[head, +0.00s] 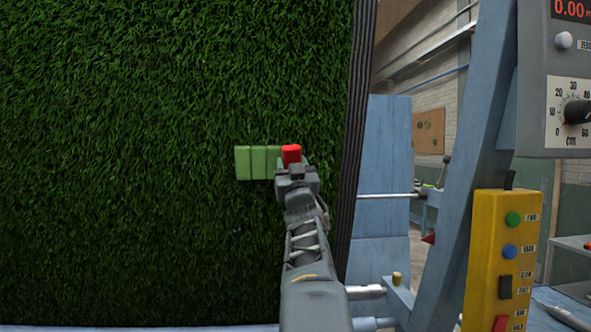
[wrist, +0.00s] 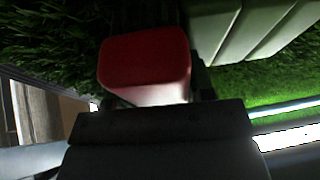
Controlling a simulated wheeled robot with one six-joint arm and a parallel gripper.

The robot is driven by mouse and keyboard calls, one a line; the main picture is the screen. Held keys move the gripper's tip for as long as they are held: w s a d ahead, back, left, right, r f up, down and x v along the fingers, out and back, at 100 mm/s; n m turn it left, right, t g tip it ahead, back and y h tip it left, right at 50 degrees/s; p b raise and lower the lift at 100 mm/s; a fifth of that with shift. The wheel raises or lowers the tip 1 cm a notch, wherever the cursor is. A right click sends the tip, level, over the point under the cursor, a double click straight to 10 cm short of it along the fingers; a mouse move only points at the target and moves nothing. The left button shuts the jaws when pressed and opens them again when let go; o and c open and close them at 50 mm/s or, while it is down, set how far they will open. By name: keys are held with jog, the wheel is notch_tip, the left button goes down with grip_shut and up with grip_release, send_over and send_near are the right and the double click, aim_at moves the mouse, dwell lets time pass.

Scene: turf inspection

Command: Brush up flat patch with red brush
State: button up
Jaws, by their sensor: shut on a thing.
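The turf stands as an upright dark green wall in the head view (head: 150,90). The flat patch (head: 257,163) is a pale green rectangle with thin dark upright lines, right of the turf's middle. My gripper (head: 294,169) is shut on the red brush (head: 291,154), at the patch's right edge. The brush covers part of that edge. In the wrist view the red brush (wrist: 145,62) is large in front of the dark gripper, and the pale patch (wrist: 245,30) is to its upper right. I cannot tell whether the brush touches the turf.
The turf ends at a dark ribbed edge (head: 359,130) right of my arm. Beyond it stand a blue frame (head: 480,130), a yellow button box (head: 497,255) and a grey dial box (head: 560,75). The turf left of the patch is clear.

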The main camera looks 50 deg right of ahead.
aim_at(235, 158)
jog(key=shift+w+a+f+b, duration=0.15)
jog(key=shift+w+a+b, duration=0.4)
jog(key=shift+w+a, duration=0.25)
jog(key=shift+w+a+b, duration=0.1)
jog(key=shift+b, duration=0.2)
jog(key=shift+w+a+b, duration=1.05)
jog(key=shift+w+a, duration=0.15)
jog(key=shift+a, duration=0.05)
jog(key=shift+w+a+b, duration=0.4)
jog(key=shift+w+a, duration=0.2)
jog(key=shift+a, duration=0.05)
jog(key=shift+w+a, duration=0.75)
jog(key=shift+w+a, duration=0.1)
jog(key=shift+w+a+p, duration=0.6)
jog(key=shift+w+a, duration=0.7)
jog(key=shift+a, duration=0.1)
